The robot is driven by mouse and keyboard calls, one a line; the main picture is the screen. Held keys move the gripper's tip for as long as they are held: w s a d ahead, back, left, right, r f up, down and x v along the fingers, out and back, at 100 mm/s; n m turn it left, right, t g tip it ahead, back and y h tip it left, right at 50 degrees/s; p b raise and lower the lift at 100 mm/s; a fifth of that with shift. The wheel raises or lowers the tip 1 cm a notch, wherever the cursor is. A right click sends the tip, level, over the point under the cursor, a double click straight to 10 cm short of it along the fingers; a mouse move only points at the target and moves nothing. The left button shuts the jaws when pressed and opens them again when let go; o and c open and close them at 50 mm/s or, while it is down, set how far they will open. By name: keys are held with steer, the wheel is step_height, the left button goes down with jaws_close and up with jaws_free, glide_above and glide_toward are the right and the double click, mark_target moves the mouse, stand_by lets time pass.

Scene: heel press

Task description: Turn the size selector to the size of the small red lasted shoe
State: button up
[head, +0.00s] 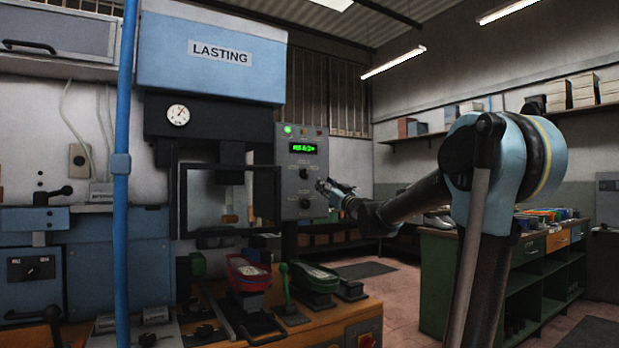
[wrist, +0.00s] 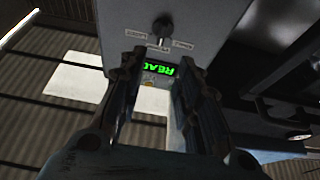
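The control panel (head: 290,180) stands right of the press and carries two dark knobs, an upper one (head: 304,173) and a lower one (head: 304,203). Which is the size selector cannot be read. My gripper (head: 328,186) is at the panel's right edge in the head view. In the wrist view it (wrist: 158,62) is open and empty, with the green display (wrist: 158,69) between its fingers. One knob (wrist: 162,27) with small labels around it lies beyond the fingertips, apparently untouched. The small red lasted shoe (head: 247,273) sits on the bench.
A green shoe (head: 314,278) and a green-handled lever (head: 285,280) stand right of the red shoe on the wooden bench (head: 340,318). The blue LASTING press (head: 212,60) stands behind. A blue pole (head: 122,220) crosses the left foreground. A green cabinet (head: 450,270) is at right.

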mark_target(307, 171)
steer(key=x, duration=1.4)
steer(key=shift+d, duration=0.1)
jaws_close()
